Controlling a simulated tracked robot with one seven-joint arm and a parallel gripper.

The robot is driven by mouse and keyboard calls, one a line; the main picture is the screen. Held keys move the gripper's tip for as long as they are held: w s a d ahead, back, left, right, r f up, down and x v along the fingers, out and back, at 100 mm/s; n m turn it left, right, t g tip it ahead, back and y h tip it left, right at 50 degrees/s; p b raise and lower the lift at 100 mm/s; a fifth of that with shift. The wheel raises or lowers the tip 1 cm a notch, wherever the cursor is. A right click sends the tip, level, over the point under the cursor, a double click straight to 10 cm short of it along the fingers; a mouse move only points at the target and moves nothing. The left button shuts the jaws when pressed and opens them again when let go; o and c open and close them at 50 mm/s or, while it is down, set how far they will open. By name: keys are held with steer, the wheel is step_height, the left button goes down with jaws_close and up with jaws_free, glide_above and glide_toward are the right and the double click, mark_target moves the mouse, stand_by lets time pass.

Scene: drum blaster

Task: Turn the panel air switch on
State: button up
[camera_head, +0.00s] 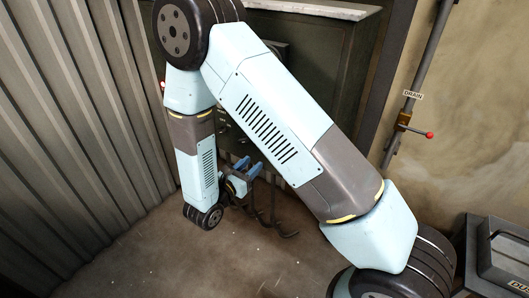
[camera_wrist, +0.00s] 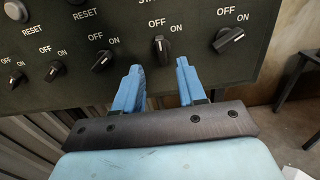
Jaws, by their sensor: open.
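The dark green control panel (camera_wrist: 200,15) fills the upper wrist view and carries several black rotary knobs marked OFF and ON. One knob (camera_wrist: 162,48) shows just past my fingertips, between them in the picture, and stands near upright. The knob to its right (camera_wrist: 229,40) and the knob to its left (camera_wrist: 103,61) both lean up to the right. No air label is readable, so I cannot tell which is the air switch. My gripper (camera_wrist: 159,66) is open with its blue fingers apart; contact cannot be told. In the head view my gripper (camera_head: 243,168) is before the panel, largely hidden by my arm.
A pale button (camera_wrist: 16,10) sits at the panel's upper left. In the head view, a DRAIN pipe valve (camera_head: 406,121) with a red-tipped handle is on the right wall. A dark box (camera_head: 500,250) stands lower right. Corrugated metal (camera_head: 65,110) closes the left; open floor lies below.

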steer(key=x, duration=0.8)
steer(key=shift+w+d, duration=0.2)
steer(key=c, duration=0.7)
